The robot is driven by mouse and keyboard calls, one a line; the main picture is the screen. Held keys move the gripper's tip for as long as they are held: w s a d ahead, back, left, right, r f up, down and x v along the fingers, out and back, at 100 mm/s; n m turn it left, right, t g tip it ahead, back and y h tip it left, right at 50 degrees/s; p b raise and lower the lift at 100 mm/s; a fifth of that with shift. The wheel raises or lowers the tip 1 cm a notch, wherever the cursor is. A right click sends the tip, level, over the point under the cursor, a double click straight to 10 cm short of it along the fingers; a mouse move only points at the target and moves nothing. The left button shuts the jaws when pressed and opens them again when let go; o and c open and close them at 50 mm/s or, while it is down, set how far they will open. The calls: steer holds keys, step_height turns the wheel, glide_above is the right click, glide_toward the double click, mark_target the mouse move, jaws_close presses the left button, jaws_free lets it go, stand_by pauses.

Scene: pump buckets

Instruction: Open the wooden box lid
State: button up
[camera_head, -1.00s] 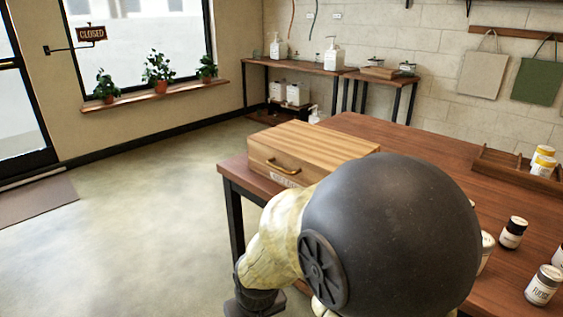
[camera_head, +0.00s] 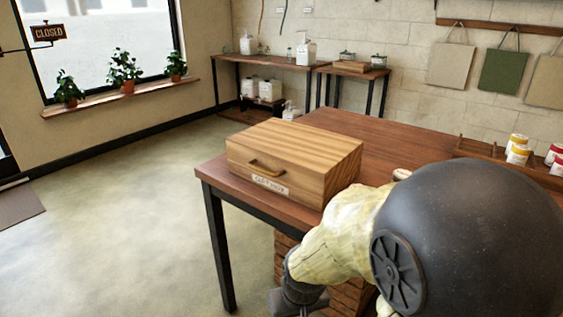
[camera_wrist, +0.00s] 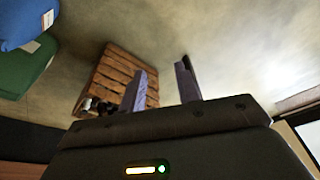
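The wooden box (camera_head: 295,160) sits on the near left corner of the wooden table. Its lid (camera_head: 300,145) is closed. My arm is in front of the table, to the right of and below the box in the head view, and overlaps the table edge. My gripper (camera_wrist: 161,86) shows in the wrist view with its two fingers apart and nothing between them. It points toward the floor area, and the box is not recognisable in that view.
The table (camera_head: 385,138) has a wooden rack (camera_head: 480,148) with paint jars at right. A slatted wooden pallet or crate (camera_wrist: 112,68) shows in the wrist view, with blue and green containers at upper left. The floor (camera_head: 130,230) left of the table is clear.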

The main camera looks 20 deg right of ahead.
steer(key=shift+d, duration=0.1)
steer(key=shift+r, duration=0.1)
step_height(320, 180, up, 38)
steer(key=n+g+h+p, duration=0.15)
steer(key=n+p, duration=0.55)
steer(key=p, duration=3.5)
glide_above(265, 171)
steer(key=s+a, duration=0.2)
steer(key=a, duration=0.1)
steer(key=shift+w+d, duration=0.1)
steer(key=shift+d, duration=0.05)
steer(key=shift+f, duration=0.25)
steer(key=d+f+p, duration=0.1)
steer(key=f, duration=0.4)
steer(key=w+f+p, duration=0.1)
steer(key=f, duration=0.5)
steer(key=d+f+p, duration=0.1)
steer(key=f, duration=0.5)
steer(key=shift+w+d, duration=0.3)
steer(key=shift+w, duration=0.1)
steer(key=shift+c, duration=0.2)
jaws_close()
